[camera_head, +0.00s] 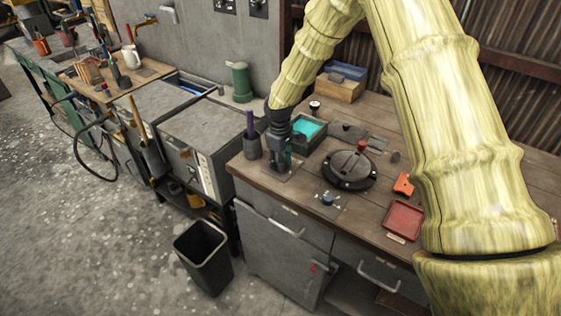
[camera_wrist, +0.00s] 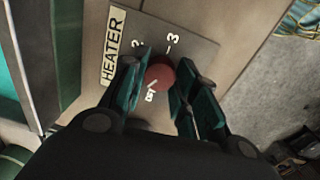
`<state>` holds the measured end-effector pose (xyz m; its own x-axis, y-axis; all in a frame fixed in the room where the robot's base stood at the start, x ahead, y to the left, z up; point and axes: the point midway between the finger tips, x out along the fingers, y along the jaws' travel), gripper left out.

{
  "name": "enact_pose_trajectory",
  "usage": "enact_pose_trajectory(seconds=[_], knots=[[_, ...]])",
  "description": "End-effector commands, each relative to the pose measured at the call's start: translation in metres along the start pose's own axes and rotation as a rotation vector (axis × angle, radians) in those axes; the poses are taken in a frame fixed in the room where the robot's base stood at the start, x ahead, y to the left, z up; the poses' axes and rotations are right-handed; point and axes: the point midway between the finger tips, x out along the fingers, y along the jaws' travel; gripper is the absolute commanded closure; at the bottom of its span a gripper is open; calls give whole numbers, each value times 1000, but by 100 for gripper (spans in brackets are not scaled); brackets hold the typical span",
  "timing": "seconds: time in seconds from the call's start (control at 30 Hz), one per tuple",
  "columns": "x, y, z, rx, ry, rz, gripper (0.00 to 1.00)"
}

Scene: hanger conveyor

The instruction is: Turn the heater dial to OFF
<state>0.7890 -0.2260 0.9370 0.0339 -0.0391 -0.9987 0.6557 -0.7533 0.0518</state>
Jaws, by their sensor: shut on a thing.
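The heater dial (camera_wrist: 159,75) is a round red knob on a grey plate (camera_wrist: 193,46) in the wrist view. A cream label reading HEATER (camera_wrist: 114,46) is beside it. The marks 2 and 3 stand above the dial, and OFF (camera_wrist: 149,97) is at its lower left. A short white line at the dial's lower-left side runs toward OFF; I cannot tell if it is the pointer or a printed tick. My gripper (camera_wrist: 157,82) is shut on the dial, one finger on each side. In the head view my gripper (camera_head: 279,157) points down at the bench's left end and hides the dial.
The wooden bench (camera_head: 262,179) also carries a purple-handled tool in a holder (camera_head: 252,147) close left, a teal-filled tray (camera_head: 309,130) behind, a round black lidded thing (camera_head: 348,172), a blue knob (camera_head: 327,198) and a red tray (camera_head: 404,219) to the right.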

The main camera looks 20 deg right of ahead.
Motion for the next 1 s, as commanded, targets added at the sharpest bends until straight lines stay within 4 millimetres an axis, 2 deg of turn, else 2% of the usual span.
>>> enact_pose_trajectory(seconds=[0.5, 1.0], knots=[[0, 1, 1, -412, 21, -1, 94], [0, 2, 2, -549, 26, 1, 94]])
